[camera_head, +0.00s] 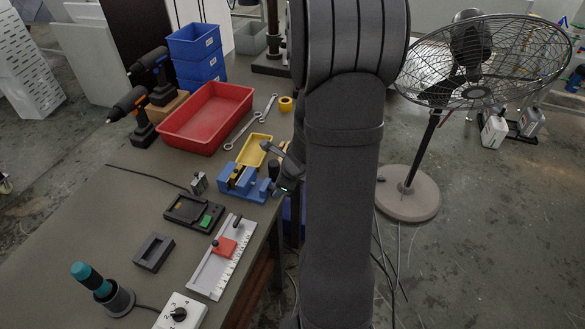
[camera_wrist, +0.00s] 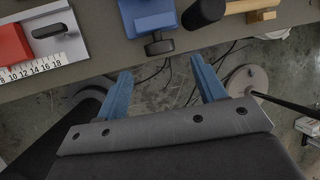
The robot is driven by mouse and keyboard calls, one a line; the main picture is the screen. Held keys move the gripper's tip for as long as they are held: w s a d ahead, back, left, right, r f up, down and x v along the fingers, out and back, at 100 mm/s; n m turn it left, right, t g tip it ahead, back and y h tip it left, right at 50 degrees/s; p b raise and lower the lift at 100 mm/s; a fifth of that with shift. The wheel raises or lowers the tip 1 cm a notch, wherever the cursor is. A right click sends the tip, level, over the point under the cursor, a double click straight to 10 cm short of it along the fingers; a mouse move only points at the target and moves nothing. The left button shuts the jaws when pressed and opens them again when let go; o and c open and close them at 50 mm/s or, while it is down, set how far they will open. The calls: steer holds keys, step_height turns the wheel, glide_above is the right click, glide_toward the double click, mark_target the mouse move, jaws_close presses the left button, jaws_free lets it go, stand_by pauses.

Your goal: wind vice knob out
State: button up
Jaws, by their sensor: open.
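The blue vice (camera_head: 237,180) sits at the right edge of the bench in the head view. In the wrist view its blue body (camera_wrist: 148,14) is at the top centre. The dark vice knob (camera_wrist: 159,47) sticks out from the vice past the bench edge, toward my gripper. My gripper (camera_wrist: 161,65) has its two blue fingers spread wide and holds nothing. The knob lies between the fingertip lines, just beyond the tips, apart from both. In the head view my dark gripper (camera_head: 287,172) is beside the vice, partly hidden by my arm.
A yellow tray (camera_head: 254,150), a red tray (camera_head: 206,117) and spanners (camera_head: 243,129) lie behind the vice. A ruler fixture (camera_head: 212,272) with a red block stands in front. A black cylinder (camera_wrist: 203,12) is right of the vice. A fan (camera_head: 408,192) stands on the floor.

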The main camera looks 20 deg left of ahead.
steer(key=v, duration=1)
steer(key=shift+r, duration=0.15)
steer(key=shift+d, duration=0.1)
steer(key=w+g, duration=0.4)
steer(key=w, duration=0.2)
steer(key=shift+m, duration=0.4)
steer(key=x, duration=1.7)
steer(key=shift+w, duration=0.15)
steer(key=shift+c, duration=0.2)
steer(key=c, duration=0.9)
steer(key=shift+s+r+t, duration=0.1)
steer(key=shift+s+t, duration=0.1)
steer(key=shift+t, duration=0.7)
steer(key=shift+n+t, duration=0.3)
steer(key=shift+t, duration=0.5)
